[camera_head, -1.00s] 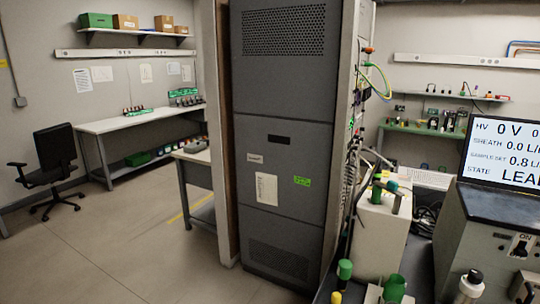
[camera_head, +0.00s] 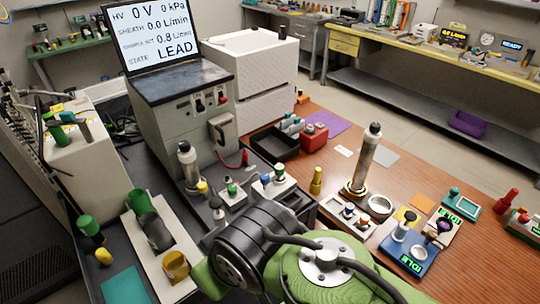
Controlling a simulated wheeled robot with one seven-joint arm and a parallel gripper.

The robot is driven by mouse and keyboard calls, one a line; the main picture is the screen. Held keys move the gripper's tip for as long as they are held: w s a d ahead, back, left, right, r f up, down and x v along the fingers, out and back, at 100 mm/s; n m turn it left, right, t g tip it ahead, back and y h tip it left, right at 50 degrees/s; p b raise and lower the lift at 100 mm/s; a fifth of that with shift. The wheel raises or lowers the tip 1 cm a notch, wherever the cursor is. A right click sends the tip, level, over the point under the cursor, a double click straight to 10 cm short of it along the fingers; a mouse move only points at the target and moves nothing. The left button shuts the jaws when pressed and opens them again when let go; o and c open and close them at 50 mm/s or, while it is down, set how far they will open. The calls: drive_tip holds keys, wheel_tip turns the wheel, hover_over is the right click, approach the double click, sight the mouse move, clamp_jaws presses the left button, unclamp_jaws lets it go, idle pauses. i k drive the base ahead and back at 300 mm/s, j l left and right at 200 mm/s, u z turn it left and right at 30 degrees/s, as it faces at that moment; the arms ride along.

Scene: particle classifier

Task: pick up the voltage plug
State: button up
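A grey control box (camera_head: 190,110) stands left of centre, with a screen (camera_head: 152,35) on it reading 0 V and LEAD. A small red plug-like piece (camera_head: 245,158) with a red lead shows at the foot of its front; I cannot tell for certain that it is the voltage plug. Small fittings with green and blue caps sit on pale blocks (camera_head: 233,195) in front of the box. My green and black arm (camera_head: 310,265) fills the bottom centre. My gripper is not in view, and the arm hides part of the bench below it.
A brown bench top (camera_head: 330,130) spreads right, with a black tray (camera_head: 274,144), a red box (camera_head: 314,137), an upright metal cylinder (camera_head: 366,160) and a blue IDLE device (camera_head: 408,246). A white block with green and yellow cylindrical parts (camera_head: 160,240) stands at lower left.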

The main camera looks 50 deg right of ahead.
sight(245, 154)
drive_tip(key=z, duration=1.2)
